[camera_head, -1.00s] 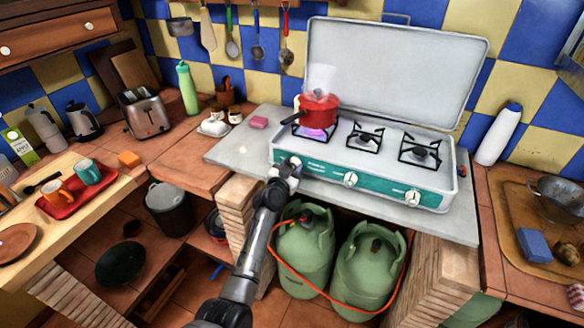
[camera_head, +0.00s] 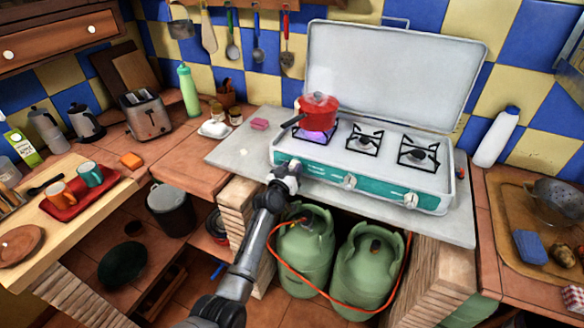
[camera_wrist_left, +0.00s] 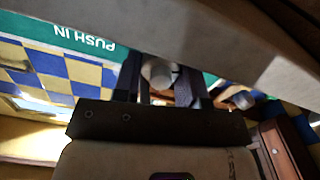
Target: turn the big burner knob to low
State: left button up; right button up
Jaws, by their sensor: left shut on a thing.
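The stove (camera_head: 362,180) has a teal front panel with several white knobs. My left gripper (camera_head: 288,170) is at the leftmost knob of the panel, below the burner with the red pot (camera_head: 317,106), and covers most of it. In the left wrist view a white round knob (camera_wrist_left: 158,72) sits between my two dark fingers, which are shut on it. A purple flame (camera_head: 316,133) shows under the pot. The middle knob (camera_head: 350,181) and the right knob (camera_head: 411,199) are free. My right gripper is not in view.
Two green gas bottles (camera_head: 307,247) with an orange hose stand under the counter, close to my arm. The raised stove lid (camera_head: 390,75) stands behind the burners.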

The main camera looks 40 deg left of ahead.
pick_arm(q)
jog(key=n+p, duration=0.1)
jog(key=n, duration=0.3)
jog(key=shift+n, duration=0.3)
jog(key=shift+a+f+n, duration=0.1)
jog(key=shift+n, duration=1.9)
jog(key=o, duration=0.9)
